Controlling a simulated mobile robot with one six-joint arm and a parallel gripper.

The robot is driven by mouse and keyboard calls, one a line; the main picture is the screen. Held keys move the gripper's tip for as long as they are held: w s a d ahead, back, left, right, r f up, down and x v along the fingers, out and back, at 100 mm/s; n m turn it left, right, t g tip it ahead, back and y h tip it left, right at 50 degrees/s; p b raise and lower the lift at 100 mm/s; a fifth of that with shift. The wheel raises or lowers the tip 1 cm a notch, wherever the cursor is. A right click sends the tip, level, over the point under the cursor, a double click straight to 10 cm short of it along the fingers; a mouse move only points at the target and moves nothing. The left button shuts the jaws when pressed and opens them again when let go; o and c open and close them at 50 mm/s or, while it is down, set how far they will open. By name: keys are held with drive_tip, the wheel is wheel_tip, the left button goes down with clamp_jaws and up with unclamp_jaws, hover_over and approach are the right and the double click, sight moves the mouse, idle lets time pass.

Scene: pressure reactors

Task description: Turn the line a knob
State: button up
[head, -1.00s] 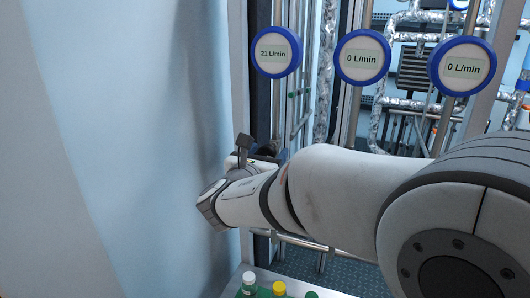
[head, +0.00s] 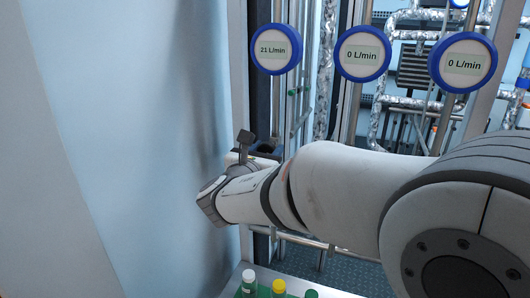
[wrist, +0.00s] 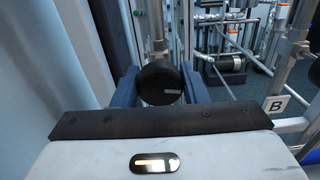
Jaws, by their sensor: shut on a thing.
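A black round knob (wrist: 160,83) sits between the two blue fingers of my gripper (wrist: 161,88) in the wrist view. The fingers are shut on it from left and right. A small light mark shows on the knob's face. In the head view my arm hides the knob, and the fingers can hardly be made out. The leftmost round gauge (head: 276,49), with a blue rim, reads 21 L/min above my wrist.
Two more gauges, the middle one (head: 363,54) and the right one (head: 462,63), read 0 L/min. A pale wall (head: 130,150) stands close on the left. Bottles with white (head: 249,275) and yellow (head: 279,286) caps stand below. A "B" label (wrist: 276,105) is at the right.

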drive_tip(key=shift+f+m+b, duration=0.15)
drive_tip(key=shift+m+b, duration=0.25)
drive_tip(key=shift+b, duration=0.2)
drive_tip(key=o, duration=1)
drive_tip(key=shift+c, duration=0.2)
drive_tip(key=v, duration=0.7)
drive_tip(key=shift+s+b, duration=0.3)
drive_tip(key=shift+s, duration=0.05)
drive_tip(key=shift+a, duration=0.15)
